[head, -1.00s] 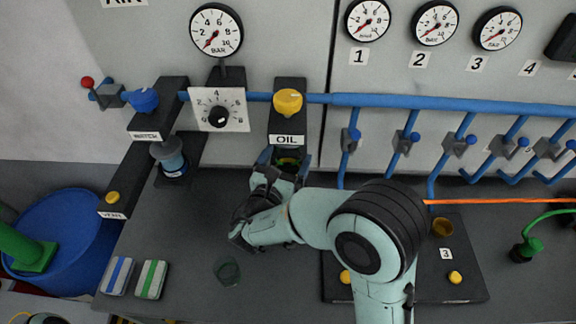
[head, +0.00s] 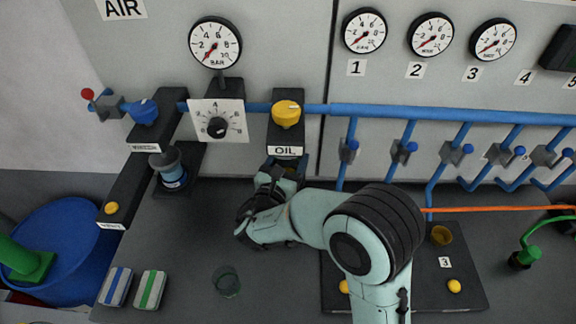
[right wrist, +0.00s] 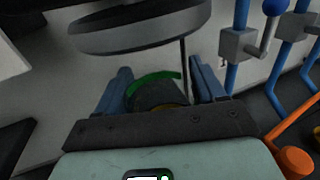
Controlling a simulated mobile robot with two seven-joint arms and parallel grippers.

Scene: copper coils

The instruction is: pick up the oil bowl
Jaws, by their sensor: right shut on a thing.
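The oil bowl (right wrist: 157,95) shows in the right wrist view as a dark round vessel with a green arc at its far rim, between the two blue fingers of my right gripper (right wrist: 163,88). The gripper is shut on it. In the head view my right gripper (head: 281,170) is just below the OIL label (head: 286,151) and the yellow-knobbed oil valve (head: 286,114). The hand and fingers hide most of the bowl there, and I cannot tell how high it is. My left gripper is not in view.
The blue pipe (head: 400,110) and its branch valves run behind and right of the hand. A dark block with yellow buttons (head: 454,286) lies at right. A greenish glass cup (head: 226,281) and two striped pads (head: 149,289) stand in front. The bench between is clear.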

